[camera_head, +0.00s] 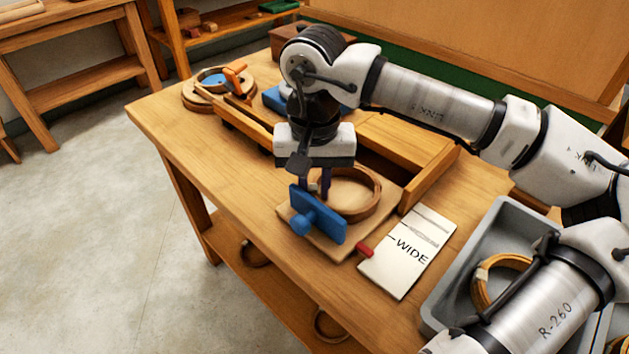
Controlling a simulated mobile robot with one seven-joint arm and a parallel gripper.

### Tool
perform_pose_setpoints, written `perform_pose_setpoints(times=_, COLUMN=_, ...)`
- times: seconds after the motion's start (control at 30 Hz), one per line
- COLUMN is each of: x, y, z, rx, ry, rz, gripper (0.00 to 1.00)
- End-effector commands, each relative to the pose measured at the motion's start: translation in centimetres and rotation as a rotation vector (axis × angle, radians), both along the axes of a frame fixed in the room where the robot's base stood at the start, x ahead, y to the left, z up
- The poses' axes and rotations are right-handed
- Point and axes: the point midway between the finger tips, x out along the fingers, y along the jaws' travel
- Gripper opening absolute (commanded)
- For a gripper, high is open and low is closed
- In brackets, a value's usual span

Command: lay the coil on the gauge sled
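A light-brown ring, which looks like the coil (362,214), lies flat on a square pale board that looks like the gauge sled (353,237). A blue upright plate with a round knob (318,220) stands at the board's front left. My gripper (315,184) points down at the coil's left side, just behind the blue plate. Its dark fingertips are partly hidden by the plate. I cannot tell whether the fingers hold the coil's wall or stand beside it.
A card reading "WIDE" (407,255) and a small red piece (365,250) lie right of the board. A grey tray (447,288) holds another coil (480,290). Wooden rails (432,175) run behind. Stacked rings (197,101) stand at the far left. The bench's left front (215,165) is clear.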

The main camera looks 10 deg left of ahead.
Motion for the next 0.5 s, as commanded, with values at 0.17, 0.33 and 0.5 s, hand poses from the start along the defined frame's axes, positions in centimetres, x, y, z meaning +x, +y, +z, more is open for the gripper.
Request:
perform_pose_setpoints(times=0.17, x=0.0, y=0.0, z=0.6, rx=-0.001, ry=0.0, rz=0.0, gripper=0.19)
perform_pose_setpoints(times=0.33, x=0.1, y=0.0, z=3.2, rx=0.0, ry=-0.003, rz=-0.001, gripper=0.19)
perform_pose_setpoints(times=0.5, x=0.1, y=0.0, z=7.1, rx=0.0, ry=-0.002, rz=0.0, gripper=0.19)
